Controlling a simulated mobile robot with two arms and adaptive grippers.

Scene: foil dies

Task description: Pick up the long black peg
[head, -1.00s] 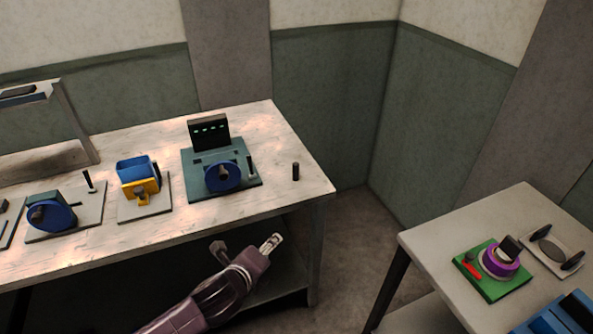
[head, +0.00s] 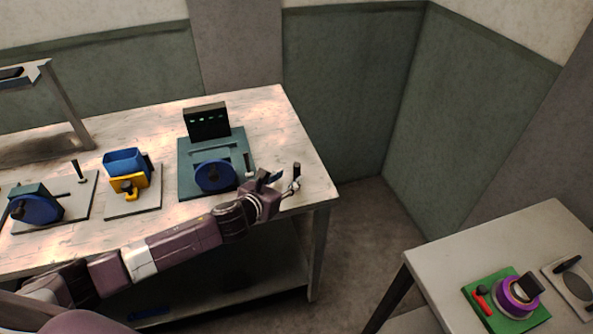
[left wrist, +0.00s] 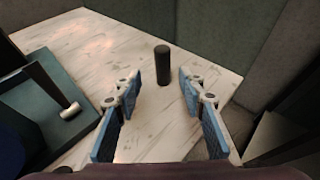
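The long black peg (left wrist: 162,62) stands upright on the wooden workbench near its right end. In the head view the peg (head: 297,168) shows only in part, behind my left gripper (head: 280,182). In the left wrist view my left gripper (left wrist: 159,85) is open, with blue finger pads on either side of the view. The peg appears in the gap between the fingertips, a little beyond them, with nothing seen touching it. My right gripper is not in view.
A teal fixture with a blue wheel (head: 215,175) and dark panel (head: 207,121) stands left of the peg. The workbench (head: 270,115) ends just right of the peg. A separate table (head: 440,255) at lower right carries a green board (head: 482,318).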

